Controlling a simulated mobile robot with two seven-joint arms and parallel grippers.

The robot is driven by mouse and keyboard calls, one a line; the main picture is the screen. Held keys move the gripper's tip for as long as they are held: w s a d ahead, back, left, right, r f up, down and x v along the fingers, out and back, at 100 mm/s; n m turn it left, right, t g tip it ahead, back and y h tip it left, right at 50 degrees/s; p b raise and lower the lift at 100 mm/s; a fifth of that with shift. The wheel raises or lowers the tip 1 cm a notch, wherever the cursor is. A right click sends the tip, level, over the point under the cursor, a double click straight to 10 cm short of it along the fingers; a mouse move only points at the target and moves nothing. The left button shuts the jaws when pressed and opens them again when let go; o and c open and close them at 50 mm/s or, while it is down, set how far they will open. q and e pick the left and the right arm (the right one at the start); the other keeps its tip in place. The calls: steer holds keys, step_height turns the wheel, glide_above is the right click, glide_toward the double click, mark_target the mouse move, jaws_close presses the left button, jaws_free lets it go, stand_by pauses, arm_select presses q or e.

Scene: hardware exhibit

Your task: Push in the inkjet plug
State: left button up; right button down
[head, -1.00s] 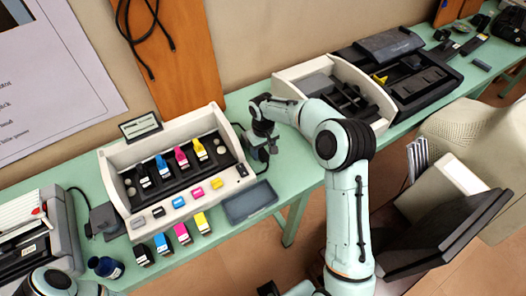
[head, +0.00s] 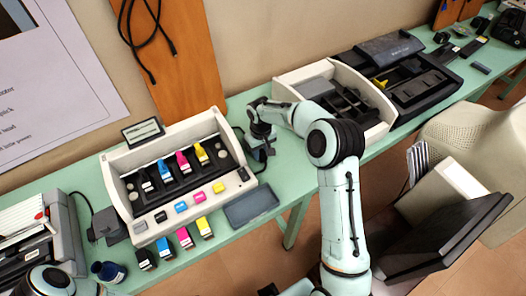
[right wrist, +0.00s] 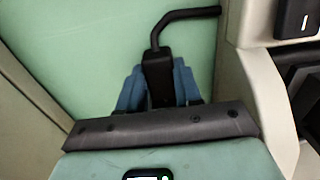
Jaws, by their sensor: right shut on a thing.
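The inkjet printer (head: 137,218) is an open cream housing with several coloured cartridges in and before it, on the green table. The black plug (right wrist: 158,76) shows in the right wrist view, with its cable bending up and right. My right gripper (right wrist: 160,88) is shut on the plug, a blue pad on each side. In the head view my right gripper (head: 264,143) is low over the table, just right of the printer's right end. The plug's front end and any socket are hidden. My left gripper is out of view; only part of that arm shows bottom left.
A grey tray (head: 251,207) lies in front of the printer's right end. An open cream-sided machine (head: 381,103) stands to the right. Green table (head: 283,193) shows bare right of the tray.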

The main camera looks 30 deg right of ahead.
steer(key=shift+w, duration=0.95)
steer(key=shift+s+r, duration=0.15)
steer(key=shift+s, duration=0.05)
steer(key=c, duration=1.1)
jaws_free()
steer(key=o, duration=0.3)
steer(key=shift+o, duration=0.2)
steer(key=shift+r, duration=0.15)
step_height(320, 180, up, 13)
steer(key=shift+p, duration=0.45)
